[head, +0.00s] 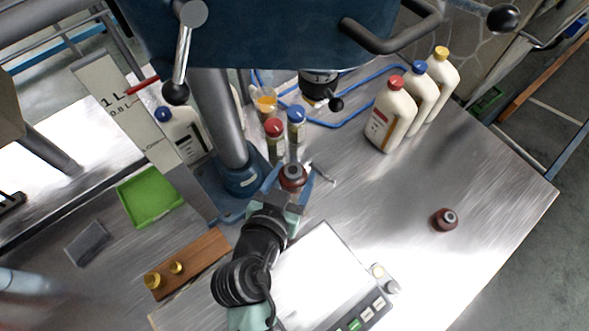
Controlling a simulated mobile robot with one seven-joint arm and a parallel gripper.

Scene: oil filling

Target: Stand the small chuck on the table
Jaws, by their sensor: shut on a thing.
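The small chuck (292,172), a red-brown round piece with a grey ring on top, is between the fingers of my gripper (291,180). My gripper is shut on it, and its blue fingers show on both sides. The chuck looks roughly upright, close to the foot of the blue stand's column; whether it touches the table (390,190) cannot be told. A similar red-brown chuck (445,218) stands alone on the bare metal table at the right.
Two narrow bottles, red-capped (274,140) and blue-capped (296,130), stand just behind my gripper. The grey column (220,120) rises at its left. Large white bottles (391,115) stand at the back right. A scale (325,275) lies in front. The table's right side is largely clear.

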